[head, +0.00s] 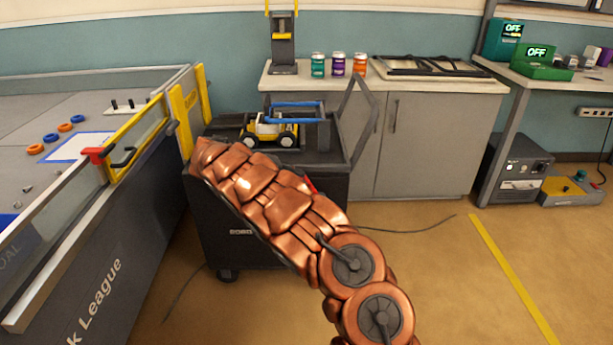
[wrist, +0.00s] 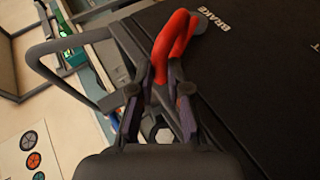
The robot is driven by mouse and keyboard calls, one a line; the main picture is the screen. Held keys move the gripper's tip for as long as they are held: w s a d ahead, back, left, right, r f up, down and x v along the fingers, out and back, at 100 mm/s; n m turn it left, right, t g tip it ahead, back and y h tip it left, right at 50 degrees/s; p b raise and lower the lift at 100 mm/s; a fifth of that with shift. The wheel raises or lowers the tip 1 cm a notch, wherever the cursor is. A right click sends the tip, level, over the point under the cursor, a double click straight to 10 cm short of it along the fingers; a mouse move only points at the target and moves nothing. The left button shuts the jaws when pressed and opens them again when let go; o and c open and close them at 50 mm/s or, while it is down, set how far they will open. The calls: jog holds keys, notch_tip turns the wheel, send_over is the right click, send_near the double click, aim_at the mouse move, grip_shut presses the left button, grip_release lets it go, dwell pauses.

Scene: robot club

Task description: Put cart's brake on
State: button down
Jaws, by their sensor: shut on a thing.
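The dark cart (head: 222,225) stands beside the league table, behind my copper arm in the head view. In the wrist view its black side (wrist: 255,90) carries a white BRAKE label (wrist: 215,20). A red brake lever (wrist: 177,38) sticks out next to the label, its upper end bent over. My gripper (wrist: 160,88) is shut on the red lever, one finger on each side of its lower part. In the head view my arm hides the gripper and most of the lever; only a bit of red shows at the arm's edge.
A yellow-and-white toy vehicle (head: 269,130) sits on the cart's top, near the cart's grey handle frame (head: 372,125). The league table (head: 75,260) with a yellow gate is close on the left. A cabinet (head: 425,145) stands behind. Floor on the right is mostly clear.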

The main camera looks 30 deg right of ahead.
jog(key=shift+w+a+f, duration=0.2)
jog(key=shift+a+f, duration=0.1)
jog(key=shift+f, duration=0.05)
jog(key=c, duration=1.1)
grip_release()
jog(key=shift+c, duration=0.2)
jog(key=shift+d+r, duration=0.1)
jog(key=v, duration=1.2)
